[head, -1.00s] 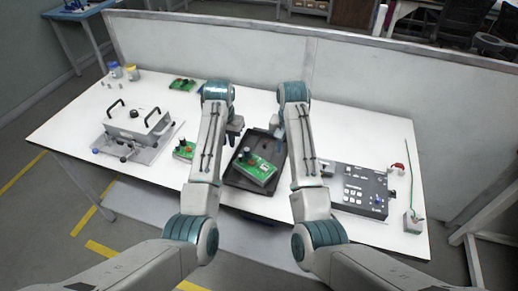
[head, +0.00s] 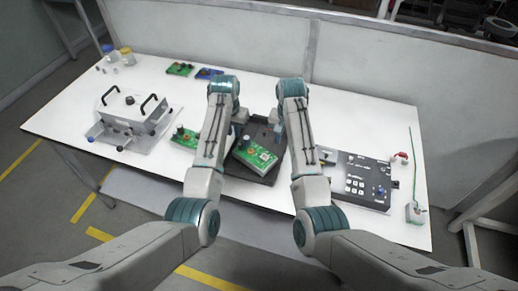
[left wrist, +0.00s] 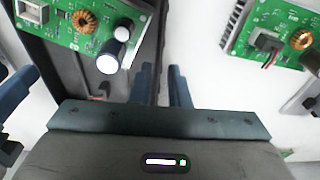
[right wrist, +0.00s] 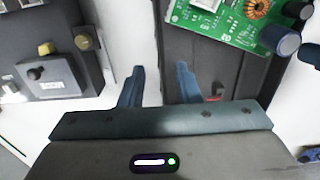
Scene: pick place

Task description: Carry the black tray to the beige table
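The black tray (head: 235,192) lies on the white table, with a green circuit board (head: 257,156) in it. My left gripper (left wrist: 162,85) is at the tray's left wall, fingers on either side of the rim with a narrow gap; whether they press on it I cannot tell. My right gripper (right wrist: 160,88) is at the right wall, fingers clearly apart, one over the tray and one outside. The arms hide part of the tray in the head view. I see no table that is clearly beige.
Left of the tray are a second green board (head: 184,137) and a grey box with black handles (head: 133,115). A dark control panel (head: 360,180) sits close on the right. Small boards (head: 180,69) and jars lie at the back. A partition stands behind the table.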

